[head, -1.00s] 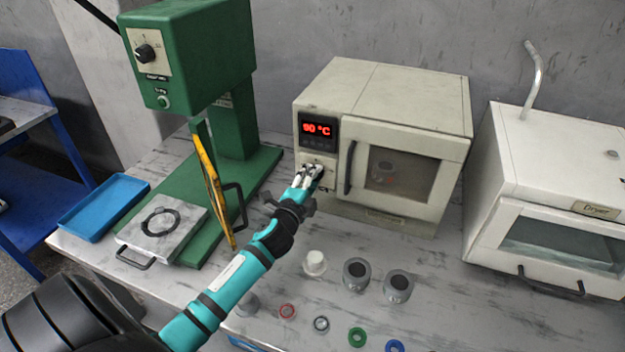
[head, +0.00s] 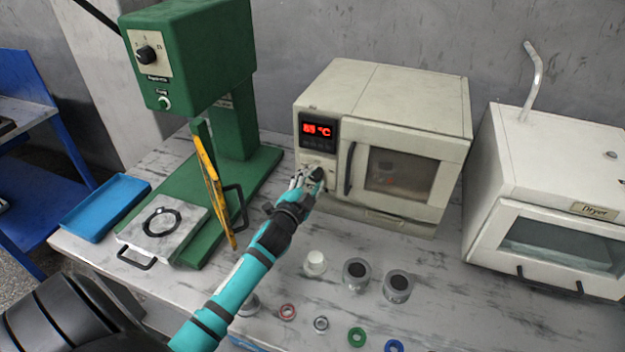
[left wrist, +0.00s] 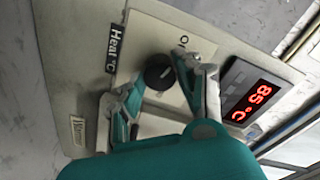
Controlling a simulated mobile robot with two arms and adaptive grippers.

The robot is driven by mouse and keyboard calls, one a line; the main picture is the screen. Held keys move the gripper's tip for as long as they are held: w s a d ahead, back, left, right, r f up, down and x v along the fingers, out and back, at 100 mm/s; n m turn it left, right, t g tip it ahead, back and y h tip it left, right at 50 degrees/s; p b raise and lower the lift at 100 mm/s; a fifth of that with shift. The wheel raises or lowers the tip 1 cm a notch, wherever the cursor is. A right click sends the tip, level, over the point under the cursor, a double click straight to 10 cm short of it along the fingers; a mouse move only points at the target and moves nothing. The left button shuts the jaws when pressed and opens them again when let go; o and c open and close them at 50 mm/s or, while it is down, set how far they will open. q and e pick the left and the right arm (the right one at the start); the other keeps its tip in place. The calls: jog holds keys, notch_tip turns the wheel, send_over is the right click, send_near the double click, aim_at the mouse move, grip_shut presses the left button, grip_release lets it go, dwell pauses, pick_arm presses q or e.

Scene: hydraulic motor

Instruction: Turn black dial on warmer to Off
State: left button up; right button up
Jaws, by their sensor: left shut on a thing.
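The warmer (head: 395,88) is a beige box oven with a red-lit display (head: 318,129) and a glass door. In the left wrist view its display (left wrist: 257,98) reads 85 °C. The black dial (left wrist: 159,71) sits on the front panel under the display, between the fingers of my left gripper (left wrist: 160,84). The left gripper (head: 310,176) is shut on the dial at the panel. In the head view the fingers largely hide the dial, and its pointer setting is not clear. My right gripper is not in view.
A green press (head: 190,50) with a yellow-edged guard (head: 209,180) stands left of the warmer. A dryer (head: 545,165) stands to the right.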

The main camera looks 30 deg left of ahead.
aim_at(316, 142)
pick_arm(q)
jog(key=shift+f, duration=0.1)
jog(key=o, duration=1.2)
jog(key=shift+a, duration=0.1)
jog(key=shift+c, duration=0.2)
notch_tip(316, 142, up, 10)
jog(key=shift+s+f, duration=0.15)
jog(key=shift+f, duration=0.05)
jog(key=shift+r, duration=0.3)
jog(key=shift+w, duration=0.2)
jog(key=shift+f, duration=0.1)
jog(key=shift+s, duration=0.1)
